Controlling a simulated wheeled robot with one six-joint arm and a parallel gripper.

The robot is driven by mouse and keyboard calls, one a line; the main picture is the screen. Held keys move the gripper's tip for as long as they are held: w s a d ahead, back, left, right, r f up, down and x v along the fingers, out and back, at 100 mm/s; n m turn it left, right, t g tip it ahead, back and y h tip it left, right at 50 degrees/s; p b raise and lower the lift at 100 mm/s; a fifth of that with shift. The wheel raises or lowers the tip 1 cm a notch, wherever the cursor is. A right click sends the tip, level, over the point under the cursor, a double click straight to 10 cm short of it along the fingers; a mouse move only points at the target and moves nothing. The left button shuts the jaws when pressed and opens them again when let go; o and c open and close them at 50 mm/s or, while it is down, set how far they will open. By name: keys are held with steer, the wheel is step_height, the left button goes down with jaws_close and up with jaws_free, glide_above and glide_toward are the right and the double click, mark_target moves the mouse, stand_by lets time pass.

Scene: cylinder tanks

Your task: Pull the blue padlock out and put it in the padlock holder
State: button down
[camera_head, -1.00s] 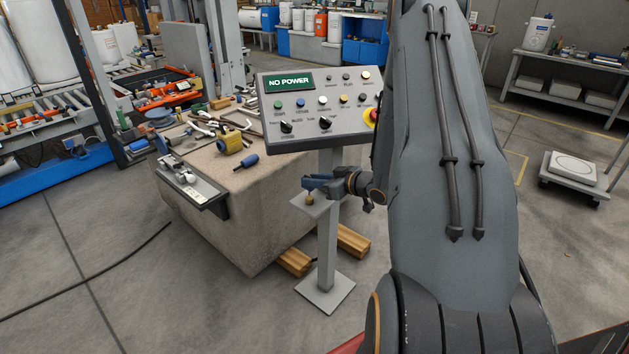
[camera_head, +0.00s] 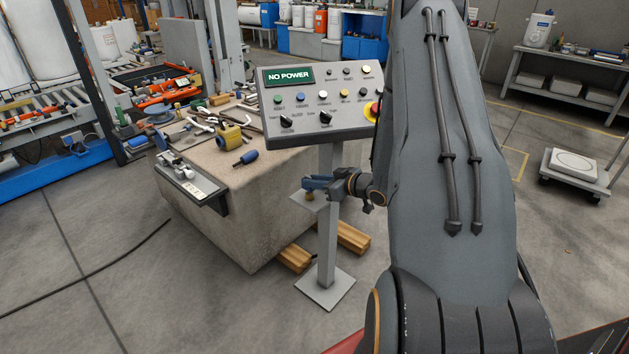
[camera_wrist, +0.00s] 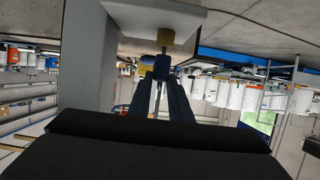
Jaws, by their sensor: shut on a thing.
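My gripper (camera_head: 314,185) is at the small grey shelf (camera_head: 322,205) on the control-panel post, its fingers pointing left. In the wrist view, my gripper (camera_wrist: 160,80) is shut on a small blue part (camera_wrist: 160,70), which appears to be the blue padlock. A brass cylinder (camera_wrist: 166,37) sits between it and the shelf; it also shows below the fingers in the head view (camera_head: 309,196). The fingers hide much of the padlock. A tray (camera_head: 208,198) with silver pieces on the workbench's left edge may be the padlock holder; I cannot tell for certain.
The control panel (camera_head: 318,103) reading NO POWER stands just above my gripper. The stone-like workbench (camera_head: 235,215) to the left carries tools, a yellow fitting (camera_head: 229,137) and a blue-handled item (camera_head: 246,158). Wooden beams (camera_head: 353,238) lie on the floor. The front-left floor is mostly open, with a cable.

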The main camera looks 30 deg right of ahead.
steer(key=shift+f, duration=0.65)
steer(key=c, duration=1.5)
jaws_free()
steer(key=shift+c, duration=0.2)
steer(key=v, duration=0.7)
steer(key=shift+s+r, duration=0.15)
steer(key=shift+s, duration=0.2)
steer(key=shift+d, duration=0.1)
